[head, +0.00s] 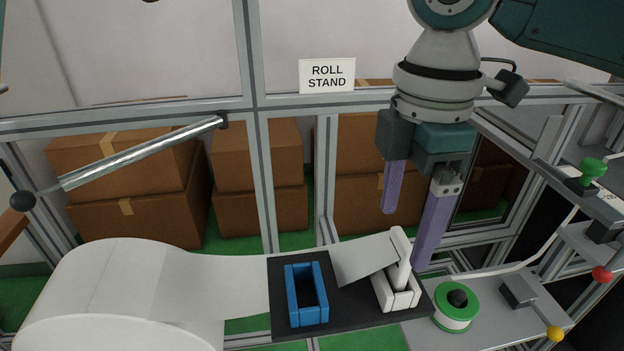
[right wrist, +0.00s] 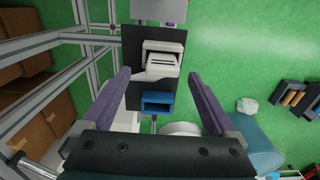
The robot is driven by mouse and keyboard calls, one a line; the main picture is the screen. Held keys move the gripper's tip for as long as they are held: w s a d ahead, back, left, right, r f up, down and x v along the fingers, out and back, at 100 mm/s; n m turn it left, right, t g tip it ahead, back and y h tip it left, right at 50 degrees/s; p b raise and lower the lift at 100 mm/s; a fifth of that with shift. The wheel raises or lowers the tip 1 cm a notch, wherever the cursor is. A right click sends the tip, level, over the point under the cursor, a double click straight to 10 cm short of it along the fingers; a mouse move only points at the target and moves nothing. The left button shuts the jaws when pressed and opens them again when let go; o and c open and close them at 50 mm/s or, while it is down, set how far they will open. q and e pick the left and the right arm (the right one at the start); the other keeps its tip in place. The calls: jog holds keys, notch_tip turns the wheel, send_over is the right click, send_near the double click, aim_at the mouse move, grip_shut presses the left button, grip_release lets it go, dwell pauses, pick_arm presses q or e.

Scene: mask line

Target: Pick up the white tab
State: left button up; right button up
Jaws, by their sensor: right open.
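The white tab (head: 400,252) stands up, slightly tilted, out of a white block holder (head: 397,298) on a black plate (head: 350,316). The white holder also shows in the right wrist view (right wrist: 161,62), between and beyond my fingertips; I cannot separate the tab clearly there. My right gripper (head: 405,240) points down with its purple fingers wide apart. One finger hangs behind the tab and to its left, the other behind and to its right. It is empty, and I see no contact with the tab. My left gripper is not in view.
A white web from a large roll (head: 110,295) runs to the plate, its end lying beside the white holder. A blue frame (head: 306,294) sits left of the holder. A green and white spool (head: 456,306) stands right. A metal bar (head: 140,155) crosses at left.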

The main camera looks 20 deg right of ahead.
aim_at(403, 239)
jog(key=f, duration=0.5)
jog(key=shift+s+f, duration=0.15)
jog(key=shift+s, duration=0.05)
jog(key=shift+c, duration=0.3)
jog(key=c, duration=1.4)
